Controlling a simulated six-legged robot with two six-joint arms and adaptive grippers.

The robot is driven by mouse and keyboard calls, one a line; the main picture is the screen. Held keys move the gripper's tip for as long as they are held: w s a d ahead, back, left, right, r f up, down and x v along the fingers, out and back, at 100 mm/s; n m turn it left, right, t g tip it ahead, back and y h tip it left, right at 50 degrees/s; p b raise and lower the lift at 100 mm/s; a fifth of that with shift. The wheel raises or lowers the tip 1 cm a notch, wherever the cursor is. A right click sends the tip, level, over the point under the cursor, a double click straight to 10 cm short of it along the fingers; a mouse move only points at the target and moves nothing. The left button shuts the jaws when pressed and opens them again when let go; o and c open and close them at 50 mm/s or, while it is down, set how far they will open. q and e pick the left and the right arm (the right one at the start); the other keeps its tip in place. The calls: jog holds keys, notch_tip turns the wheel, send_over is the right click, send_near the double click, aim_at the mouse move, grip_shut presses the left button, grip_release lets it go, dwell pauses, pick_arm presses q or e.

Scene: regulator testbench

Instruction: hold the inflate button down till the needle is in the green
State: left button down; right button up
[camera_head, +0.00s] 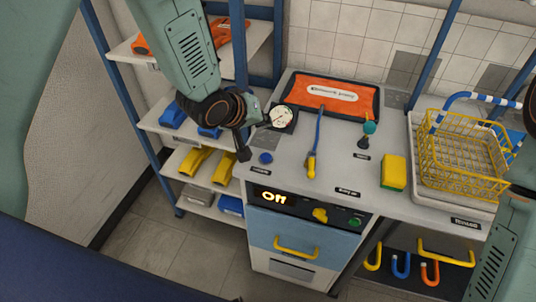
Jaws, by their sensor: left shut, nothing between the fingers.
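A round white gauge (283,117) in a dark housing stands at the left back of the grey bench top. Its needle and coloured zones are too small to read. A blue round button (265,158) sits near the bench's front left corner, with a small dark label in front that I cannot read; I cannot tell if it is the inflate button. My left gripper (243,153) is shut and empty, pointing down just left of the blue button, apart from it in the picture. My right arm shows at the right edge, but its fingertips are not visible.
An orange mat (325,95) lies at the back. A yellow-handled tool (311,165), a teal-topped lever (368,130), a yellow-green sponge (393,171) and a yellow wire basket (462,160) occupy the bench. The front panel's display (274,197) glows. Blue shelving (122,95) stands left.

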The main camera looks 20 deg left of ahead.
aim_at(263, 158)
pick_arm(q)
jog(key=f+b, duration=0.3)
jog(key=shift+s+d+n+b, duration=0.35)
jog(key=shift+d+n+b, duration=0.05)
jog(key=shift+w+a+f+b, duration=0.15)
jog(key=shift+a+f+b, duration=0.1)
jog(key=shift+f+b, duration=0.4)
jog(key=shift+w+a+f+b, duration=0.15)
jog(key=shift+a+f+b, duration=0.1)
jog(key=shift+f+b, duration=0.65)
jog(key=shift+b, duration=0.05)
jog(key=shift+s+d+f+b, duration=0.25)
jog(key=shift+d+f+b, duration=0.1)
jog(key=shift+f+b, duration=0.3)
jog(key=shift+f, duration=0.6)
jog(key=shift+w+a+f, duration=0.2)
jog(key=shift+w+a, duration=0.05)
jog(key=shift+s+d+r, duration=0.2)
jog(key=shift+s+r, duration=0.05)
jog(key=shift+w+a+f, duration=0.15)
jog(key=shift+w+f, duration=0.05)
pick_arm(e)
notch_tip(263, 158, down, 9)
jog(key=shift+r, duration=0.2)
